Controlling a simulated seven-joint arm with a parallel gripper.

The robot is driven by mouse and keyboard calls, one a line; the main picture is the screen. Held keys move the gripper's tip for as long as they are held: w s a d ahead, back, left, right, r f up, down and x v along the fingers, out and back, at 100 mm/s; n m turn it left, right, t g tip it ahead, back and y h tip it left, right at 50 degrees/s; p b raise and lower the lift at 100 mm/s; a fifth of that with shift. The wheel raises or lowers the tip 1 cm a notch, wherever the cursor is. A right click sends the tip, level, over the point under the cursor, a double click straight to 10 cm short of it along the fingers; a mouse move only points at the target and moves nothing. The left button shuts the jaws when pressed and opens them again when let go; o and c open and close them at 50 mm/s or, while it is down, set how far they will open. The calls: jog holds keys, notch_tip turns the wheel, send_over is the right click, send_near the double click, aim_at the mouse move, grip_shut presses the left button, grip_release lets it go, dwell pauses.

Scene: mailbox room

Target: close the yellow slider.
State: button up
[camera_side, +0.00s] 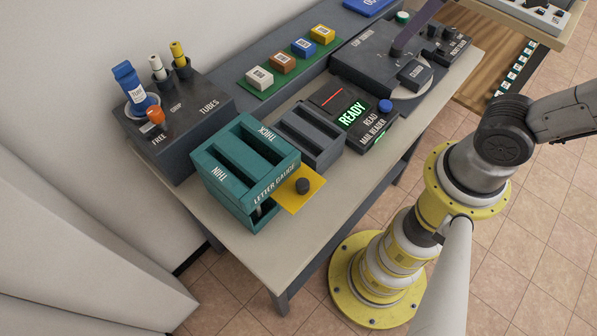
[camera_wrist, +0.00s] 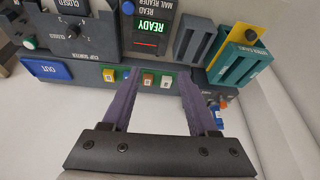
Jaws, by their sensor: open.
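The yellow slider (camera_side: 292,199) is a flat plate with a black knob (camera_side: 303,186). It sticks out from the front right of the teal letter gauge (camera_side: 222,181), at the table's front edge. In the wrist view the yellow slider (camera_wrist: 231,42) and the letter gauge (camera_wrist: 240,66) are at the upper right. My gripper (camera_wrist: 158,76) has two purple fingers spread wide with nothing between them. It is apart from the slider. In the side view only a purple part, likely one finger, shows at the top right.
A grey slotted block (camera_side: 310,135) and the mail reader (camera_side: 362,122), lit READY, stand beside the letter gauge. A tube rack (camera_side: 190,120) is behind it. Coloured blocks sit on a green strip (camera_side: 256,93). The cup sorter (camera_side: 372,60) is farther right. The table front by the slider is clear.

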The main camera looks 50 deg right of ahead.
jog(key=w+a+r+n+g, duration=0.1)
jog(key=w+a+n+g, duration=0.15)
jog(key=a, duration=0.35)
jog(key=n+g, duration=0.2)
jog(key=n, duration=0.4)
send_over(302, 183)
notch_tip(302, 183, down, 6)
jog(key=shift+h, duration=0.3)
notch_tip(302, 183, down, 13)
jog(key=shift+r, duration=0.1)
grip_shut()
